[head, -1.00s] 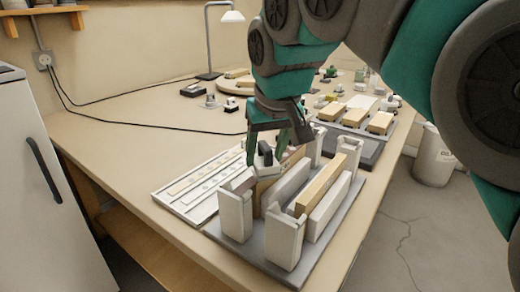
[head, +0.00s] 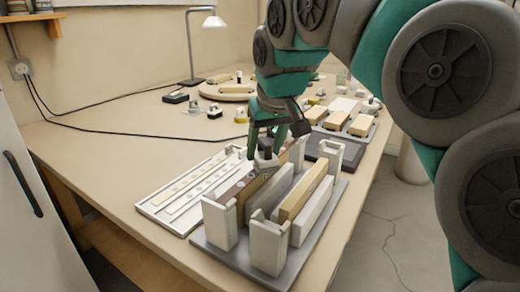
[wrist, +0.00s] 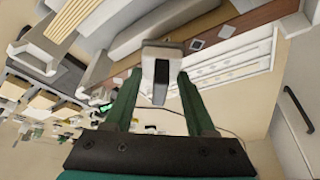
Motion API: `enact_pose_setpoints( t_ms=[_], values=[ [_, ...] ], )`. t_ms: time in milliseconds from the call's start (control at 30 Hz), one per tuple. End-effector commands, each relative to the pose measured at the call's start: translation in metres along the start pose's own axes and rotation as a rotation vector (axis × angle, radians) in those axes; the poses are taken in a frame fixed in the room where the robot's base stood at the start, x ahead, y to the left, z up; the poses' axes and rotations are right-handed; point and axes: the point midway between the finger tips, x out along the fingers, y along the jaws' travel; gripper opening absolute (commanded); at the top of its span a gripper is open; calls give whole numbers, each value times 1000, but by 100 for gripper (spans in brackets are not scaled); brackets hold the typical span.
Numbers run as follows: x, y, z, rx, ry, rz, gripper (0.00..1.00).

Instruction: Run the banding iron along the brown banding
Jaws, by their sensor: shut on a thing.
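My gripper (head: 268,142) is shut on the banding iron (head: 265,160), a pale grey tool with a dark top. The iron also shows between the green fingers in the wrist view (wrist: 160,62). The brown banding (head: 234,189) is a strip along the top edge of an upright board held in pale clamp posts. The iron is over this edge, toward the far part of the strip; I cannot tell whether it touches. The banding also shows in the wrist view (wrist: 248,22), with small pale squares on it. The gripper hides the strip's far part.
More upright boards, one tan (head: 305,197), stand in the same grey fixture (head: 238,262). A white tray with strips (head: 165,208) lies to the left. Pale posts (head: 268,243) rise close by. Blocks (head: 361,125), a lamp (head: 213,20) and cables are behind.

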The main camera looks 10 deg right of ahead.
Motion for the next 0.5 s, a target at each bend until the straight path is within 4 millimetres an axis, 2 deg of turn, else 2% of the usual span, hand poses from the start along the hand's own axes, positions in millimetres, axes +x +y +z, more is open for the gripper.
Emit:
enact_pose_setpoints(
  t_ms=[500],
  values=[
    [6,24,-17,1,-3,1,0]
  ],
)
